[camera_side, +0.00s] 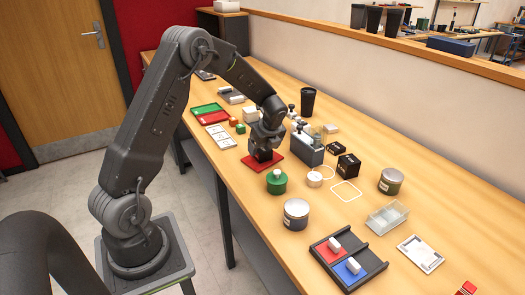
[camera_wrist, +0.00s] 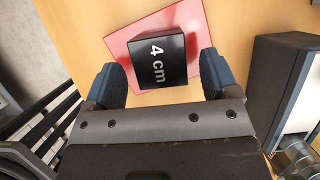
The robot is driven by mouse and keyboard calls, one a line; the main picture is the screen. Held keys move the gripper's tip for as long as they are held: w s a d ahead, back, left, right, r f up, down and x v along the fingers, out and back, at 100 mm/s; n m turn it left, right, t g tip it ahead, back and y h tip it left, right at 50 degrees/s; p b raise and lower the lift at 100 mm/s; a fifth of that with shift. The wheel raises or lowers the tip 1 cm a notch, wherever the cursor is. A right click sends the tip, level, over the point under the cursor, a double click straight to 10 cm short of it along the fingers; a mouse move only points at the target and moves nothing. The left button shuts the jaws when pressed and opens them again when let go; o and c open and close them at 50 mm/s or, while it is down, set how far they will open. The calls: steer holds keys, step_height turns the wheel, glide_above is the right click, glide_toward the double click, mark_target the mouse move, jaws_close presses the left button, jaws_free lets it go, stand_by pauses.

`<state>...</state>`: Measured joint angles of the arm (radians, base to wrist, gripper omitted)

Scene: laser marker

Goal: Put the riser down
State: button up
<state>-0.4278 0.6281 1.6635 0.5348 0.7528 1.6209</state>
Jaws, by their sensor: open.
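A black riser block marked "4 cm" (camera_wrist: 158,62) rests on a red square plate (camera_wrist: 190,20). My gripper (camera_wrist: 160,82) is open, with one finger on each side of the riser and a visible gap at each side. In the side view my gripper (camera_side: 264,146) is low over the red plate (camera_side: 277,166) and hides most of the riser there.
A grey machine-like block (camera_side: 306,150) stands close to the right of the plate. Two more black boxes (camera_side: 348,165) are beyond it. A green lidded pot (camera_side: 277,182) and a grey tin (camera_side: 296,213) stand nearer the front.

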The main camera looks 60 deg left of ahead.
steer(key=v, duration=1)
steer(key=s+d+r+n+t+h, duration=0.2)
steer(key=s+d+r+n+t, duration=0.1)
steer(key=s+d+r+n, duration=0.75)
steer(key=s+d+n+t+h, duration=0.2)
steer(key=s+d+n, duration=0.5)
steer(key=s+d, duration=0.5)
steer(key=shift+t+h, duration=0.3)
steer(key=shift+o, duration=0.3)
steer(key=shift+s+n, duration=0.1)
steer(key=shift+n, duration=0.15)
